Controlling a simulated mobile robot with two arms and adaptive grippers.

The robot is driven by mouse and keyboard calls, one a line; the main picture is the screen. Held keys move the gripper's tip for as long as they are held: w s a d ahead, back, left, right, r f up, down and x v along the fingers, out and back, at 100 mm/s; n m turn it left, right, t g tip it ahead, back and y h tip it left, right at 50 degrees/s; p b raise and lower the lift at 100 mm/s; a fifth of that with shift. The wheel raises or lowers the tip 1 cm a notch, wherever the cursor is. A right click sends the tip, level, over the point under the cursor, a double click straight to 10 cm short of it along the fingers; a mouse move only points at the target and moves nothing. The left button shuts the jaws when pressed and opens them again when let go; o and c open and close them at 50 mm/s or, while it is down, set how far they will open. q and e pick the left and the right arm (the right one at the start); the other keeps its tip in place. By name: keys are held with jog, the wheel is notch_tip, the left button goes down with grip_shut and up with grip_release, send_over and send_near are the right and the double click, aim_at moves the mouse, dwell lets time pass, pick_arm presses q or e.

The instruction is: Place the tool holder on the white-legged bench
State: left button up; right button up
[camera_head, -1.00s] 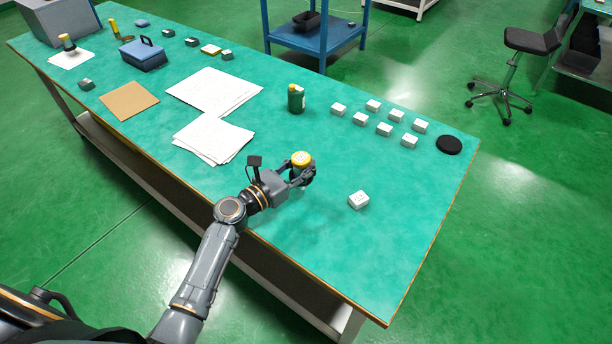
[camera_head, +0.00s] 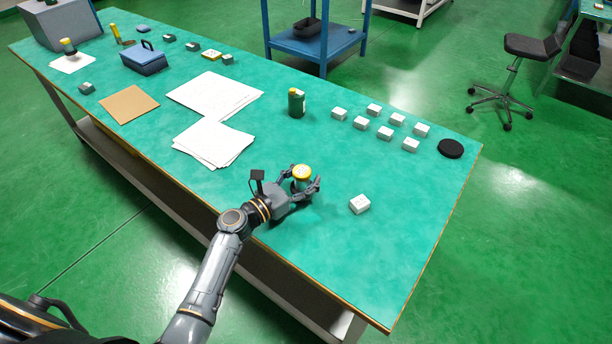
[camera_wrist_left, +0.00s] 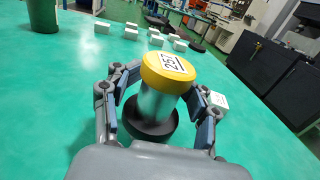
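The tool holder (camera_head: 301,173) has a yellow cap, a silver body and a dark round base. It stands upright on the teal top of the white-legged bench (camera_head: 330,265), near the front edge. In the left wrist view the tool holder (camera_wrist_left: 168,70) shows a white label reading 257 on its cap. My left gripper (camera_head: 306,186) is around it, low over the bench top. Its fingers (camera_wrist_left: 160,112) are spread on both sides, with gaps to the silver body. My right gripper is not in view.
A small white box (camera_head: 359,204) lies right of the gripper. Several white boxes (camera_head: 384,132), a green bottle (camera_head: 296,103) and a black disc (camera_head: 450,148) stand farther back. Papers (camera_head: 214,142) lie to the left. The bench's right front corner is clear.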

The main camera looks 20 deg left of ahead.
pick_arm(q)
jog(key=shift+r, duration=0.2)
jog(key=b+v, duration=0.1)
jog(key=v, duration=1.1)
jog(key=shift+s+f, duration=0.1)
